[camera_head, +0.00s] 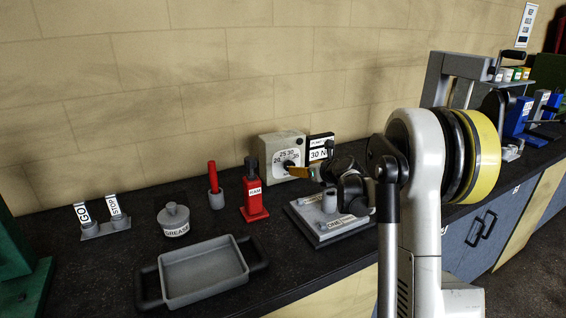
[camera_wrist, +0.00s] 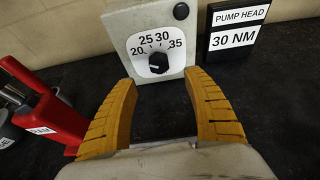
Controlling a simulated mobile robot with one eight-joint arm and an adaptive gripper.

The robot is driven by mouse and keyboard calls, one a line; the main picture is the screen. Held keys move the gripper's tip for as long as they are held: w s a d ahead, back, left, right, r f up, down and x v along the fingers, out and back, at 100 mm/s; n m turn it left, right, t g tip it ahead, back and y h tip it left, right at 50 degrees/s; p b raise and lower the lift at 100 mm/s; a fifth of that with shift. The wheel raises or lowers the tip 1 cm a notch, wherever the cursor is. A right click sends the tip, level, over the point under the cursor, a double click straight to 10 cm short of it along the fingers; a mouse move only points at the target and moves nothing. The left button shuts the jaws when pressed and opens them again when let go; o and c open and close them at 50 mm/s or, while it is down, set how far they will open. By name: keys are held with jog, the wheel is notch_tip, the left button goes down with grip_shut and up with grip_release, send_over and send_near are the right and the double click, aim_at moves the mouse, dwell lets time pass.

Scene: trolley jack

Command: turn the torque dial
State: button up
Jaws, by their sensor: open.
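The torque dial is a black knob (camera_wrist: 158,62) on the front of a pale grey box (camera_wrist: 120,33), with the marks 20, 25, 30 and 35 around it. In the head view the dial (camera_head: 289,164) is partly hidden by my gripper. My gripper (camera_wrist: 158,80) is open and empty, its two yellow fingers to the lower left and lower right of the knob. The knob shows between the fingertips, and I cannot tell whether they touch the box. In the head view my gripper (camera_head: 304,173) is in front of the box's lower right.
A black sign (camera_wrist: 235,38) reading PUMP HEAD 30 NM stands right of the box. A red RAM piece (camera_head: 254,192) stands to the left. A grey plate with parts (camera_head: 310,228) lies below my gripper. A grey tray (camera_head: 203,270) and GREASE pot (camera_head: 174,220) are further left.

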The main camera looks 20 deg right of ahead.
aim_at(289, 166)
jog(key=b+x, duration=0.2)
jog(key=x, duration=0.7)
jog(key=shift+w+a+f+b, duration=0.1)
jog(key=shift+w+a+b, duration=0.1)
jog(key=shift+w+b, duration=0.2)
jog(key=c, duration=1.2)
